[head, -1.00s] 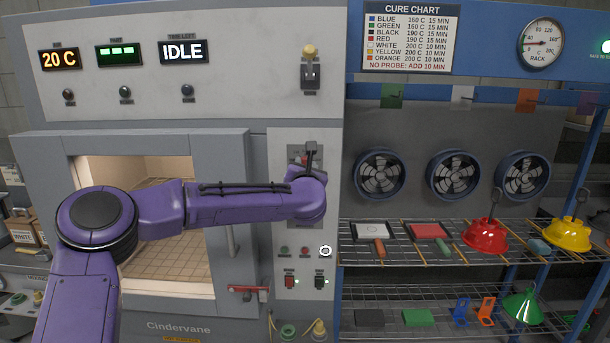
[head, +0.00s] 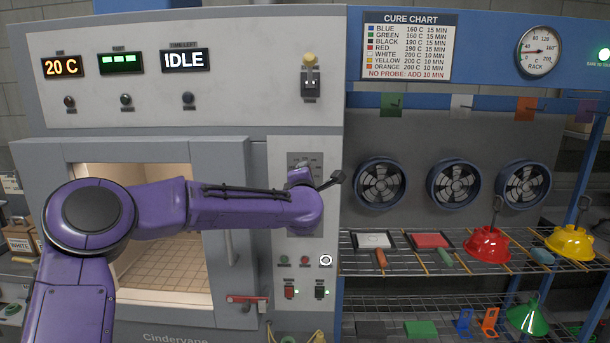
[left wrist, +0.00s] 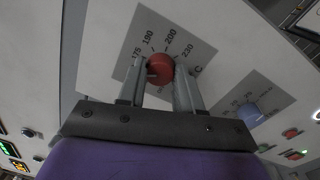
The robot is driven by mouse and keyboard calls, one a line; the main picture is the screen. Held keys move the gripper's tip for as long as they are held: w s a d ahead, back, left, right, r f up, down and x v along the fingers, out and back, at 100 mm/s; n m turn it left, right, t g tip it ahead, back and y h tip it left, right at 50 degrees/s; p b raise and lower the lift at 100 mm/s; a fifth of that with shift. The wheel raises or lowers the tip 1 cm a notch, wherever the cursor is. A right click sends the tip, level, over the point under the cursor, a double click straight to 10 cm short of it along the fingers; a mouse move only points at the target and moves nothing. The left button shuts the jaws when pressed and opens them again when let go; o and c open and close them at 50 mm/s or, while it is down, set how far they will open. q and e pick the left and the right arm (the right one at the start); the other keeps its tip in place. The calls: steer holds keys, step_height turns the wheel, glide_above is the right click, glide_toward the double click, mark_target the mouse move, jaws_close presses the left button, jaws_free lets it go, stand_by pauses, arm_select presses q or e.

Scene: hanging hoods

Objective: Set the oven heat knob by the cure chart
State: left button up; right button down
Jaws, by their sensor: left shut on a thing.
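In the left wrist view my left gripper (left wrist: 161,75) is shut on the round red heat knob (left wrist: 160,67), one finger on each side. A grey dial plate (left wrist: 185,38) behind it reads 175, 190, 200 and 230. A pale mark on the knob faces left, towards the 175 side; its exact setting is unclear. In the head view my purple forearm hides the knob and fingers. The cure chart (head: 410,47) lists blue and green 160 C, black and red 190 C, white, yellow and orange 200 C. My right gripper is out of view.
The oven display (head: 62,67) reads 20 C, and another display (head: 185,60) reads IDLE. A blue knob (left wrist: 247,110) sits near the red one. Red (head: 487,245), yellow (head: 572,243) and green (head: 527,318) hoods are at the rack on the right. The oven chamber (head: 160,275) is open.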

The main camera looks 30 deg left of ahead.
arm_select(q)
steer(key=shift+f+m+h+p, duration=0.1)
steer(key=shift+m+h+p, duration=0.25)
steer(key=shift+m+p, duration=3.35)
steer(key=shift+m+h+p, duration=0.1)
steer(key=shift+m+h, duration=0.25)
steer(key=shift+m, duration=6.95)
steer(key=shift+a, duration=0.1)
steer(key=shift+s, duration=0.1)
steer(key=o, duration=1)
steer(key=shift+o, duration=0.2)
